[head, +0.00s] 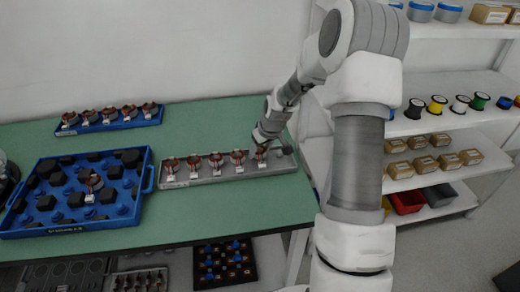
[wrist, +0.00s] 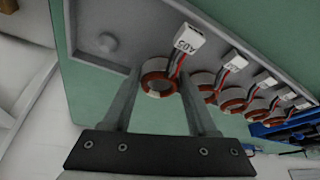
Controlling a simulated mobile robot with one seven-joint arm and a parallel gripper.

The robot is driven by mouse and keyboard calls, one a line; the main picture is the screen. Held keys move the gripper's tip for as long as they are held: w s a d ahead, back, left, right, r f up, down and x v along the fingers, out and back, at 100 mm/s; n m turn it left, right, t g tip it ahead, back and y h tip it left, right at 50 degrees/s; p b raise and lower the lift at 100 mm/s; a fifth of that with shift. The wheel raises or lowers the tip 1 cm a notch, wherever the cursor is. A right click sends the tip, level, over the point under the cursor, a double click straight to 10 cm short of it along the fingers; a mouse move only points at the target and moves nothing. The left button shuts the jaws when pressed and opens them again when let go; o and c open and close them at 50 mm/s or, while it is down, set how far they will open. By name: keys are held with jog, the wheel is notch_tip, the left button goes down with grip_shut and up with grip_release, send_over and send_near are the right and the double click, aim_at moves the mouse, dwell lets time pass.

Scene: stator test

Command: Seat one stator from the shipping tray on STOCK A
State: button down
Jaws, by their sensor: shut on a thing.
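My gripper (head: 262,146) is over the right part of a long grey tray (head: 228,173). In the wrist view its fingers (wrist: 160,82) are shut around a red-and-white stator (wrist: 158,84) with a white tag reading A05. This stator is in line with the row of several tagged stators (head: 215,160) on the grey tray. I cannot tell whether it rests fully down. A bare round peg (wrist: 107,42) shows on the grey tray beside it. A large blue tray (head: 130,217) at left holds dark blocks and one stator (head: 95,182). Its front lettering is unreadable.
A small blue rack (head: 112,124) with several stators stands at the back of the green table (head: 200,120). Shelves (head: 455,125) with spools and boxes are at right. Green table surface is clear between the blue tray and the grey tray.

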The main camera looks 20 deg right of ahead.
jog(key=shift+f, duration=0.25)
dwell(0.3)
jog(key=shift+c, duration=1.7)
grip_release()
jog(key=shift+r, duration=0.1)
jog(key=shift+r+p, duration=1.45)
jog(key=shift+r, duration=1)
